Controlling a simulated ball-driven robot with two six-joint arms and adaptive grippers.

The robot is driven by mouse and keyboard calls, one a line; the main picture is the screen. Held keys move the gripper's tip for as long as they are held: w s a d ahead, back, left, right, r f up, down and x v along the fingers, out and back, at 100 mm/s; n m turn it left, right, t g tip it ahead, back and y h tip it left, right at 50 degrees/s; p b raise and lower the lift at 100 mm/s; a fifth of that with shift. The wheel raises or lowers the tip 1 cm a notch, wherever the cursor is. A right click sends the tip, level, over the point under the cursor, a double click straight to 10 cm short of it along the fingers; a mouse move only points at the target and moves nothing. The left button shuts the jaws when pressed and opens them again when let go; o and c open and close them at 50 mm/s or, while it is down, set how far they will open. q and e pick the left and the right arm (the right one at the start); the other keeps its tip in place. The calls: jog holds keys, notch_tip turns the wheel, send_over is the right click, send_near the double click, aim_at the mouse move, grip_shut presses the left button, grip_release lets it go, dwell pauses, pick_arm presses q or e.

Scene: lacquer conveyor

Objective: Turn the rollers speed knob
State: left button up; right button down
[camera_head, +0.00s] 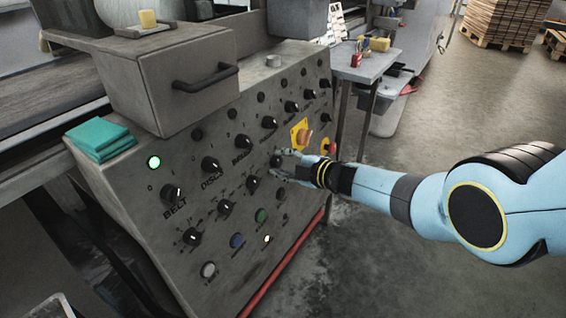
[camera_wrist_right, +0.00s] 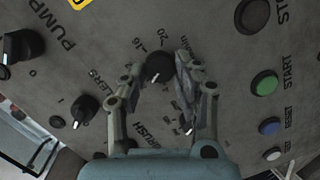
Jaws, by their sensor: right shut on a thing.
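The rollers speed knob (camera_wrist_right: 158,68) is a round black knob with a printed scale showing 16 and 20 on the grey sloped control panel (camera_head: 150,228). In the right wrist view it sits between the two fingers of my right gripper (camera_wrist_right: 160,72), which are closed on its sides. In the head view my right gripper (camera_head: 280,163) reaches the panel from the right, and its fingers largely hide this knob. The rollers switch (camera_head: 268,122) is up and left of it and also shows in the right wrist view (camera_wrist_right: 83,112). My left gripper is out of view.
A neighbouring black speed knob (camera_head: 252,183) is close below left of the gripper. A drawer (camera_head: 190,78) and folded green cloths (camera_head: 100,138) sit on top.

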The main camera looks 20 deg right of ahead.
jog(key=c, duration=1)
grip_release()
jog(key=shift+o, duration=0.2)
jog(key=shift+s+d, duration=0.1)
jog(key=v, duration=1.1)
jog(key=shift+s+d, duration=0.15)
jog(key=shift+s, duration=0.25)
